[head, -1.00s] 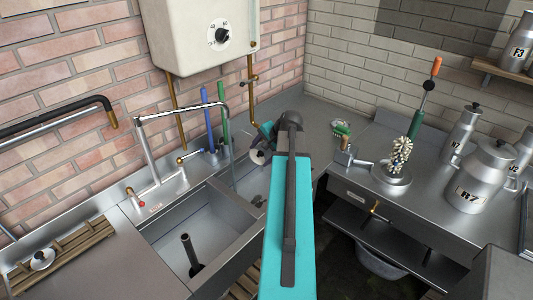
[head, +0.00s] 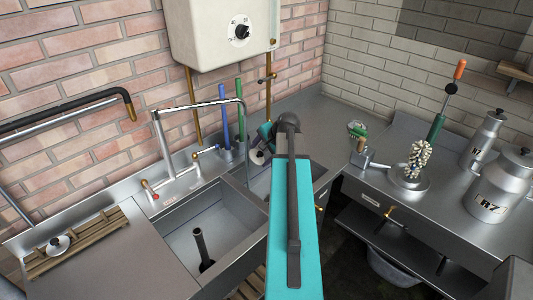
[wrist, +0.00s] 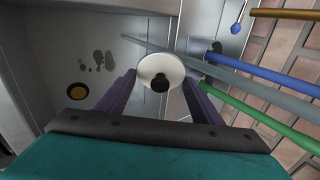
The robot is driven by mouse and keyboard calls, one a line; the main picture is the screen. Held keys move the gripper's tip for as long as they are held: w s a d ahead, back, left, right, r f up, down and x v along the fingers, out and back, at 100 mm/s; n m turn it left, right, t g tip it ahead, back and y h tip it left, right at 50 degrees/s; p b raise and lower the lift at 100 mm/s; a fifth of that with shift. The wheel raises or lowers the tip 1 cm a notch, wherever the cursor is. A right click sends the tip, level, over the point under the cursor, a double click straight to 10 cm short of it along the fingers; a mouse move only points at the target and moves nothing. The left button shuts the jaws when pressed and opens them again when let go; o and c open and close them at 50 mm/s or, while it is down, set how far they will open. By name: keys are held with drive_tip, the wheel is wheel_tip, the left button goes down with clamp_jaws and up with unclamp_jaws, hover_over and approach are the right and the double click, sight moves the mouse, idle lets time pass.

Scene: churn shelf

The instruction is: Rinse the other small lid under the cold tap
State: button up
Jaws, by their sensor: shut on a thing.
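My gripper (wrist: 160,80) is shut on a small lid (wrist: 160,66), a pale disc with a black knob, held between its two purple fingers. In the head view the lid (head: 257,157) shows just left of my gripper, above the right-hand sink basin (head: 262,182). A blue-ended lever (head: 205,151) and a red-ended lever (head: 148,188) sit at the tap's base.
Another small lid (head: 58,244) lies on a wooden rack (head: 88,245) at left. Blue and green upright handles (head: 240,115) stand behind the sink. The left basin (head: 225,225) has a standing pipe. A brush (head: 420,155) and churns (head: 500,185) stand on the right counter.

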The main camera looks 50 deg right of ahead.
drive_tip(key=shift+w+a+f, duration=0.3)
drive_tip(key=shift+w+a, duration=0.2)
drive_tip(key=shift+w, duration=0.35)
idle(3.1)
drive_tip(key=shift+s+r, duration=0.1)
idle(1.0)
drive_tip(key=s+r+p, duration=0.3)
drive_tip(key=s+r, duration=0.1)
drive_tip(key=s, duration=0.5)
drive_tip(key=shift+s+a+r, duration=0.35)
drive_tip(key=shift+s+r, duration=0.05)
idle(1.0)
idle(0.6)
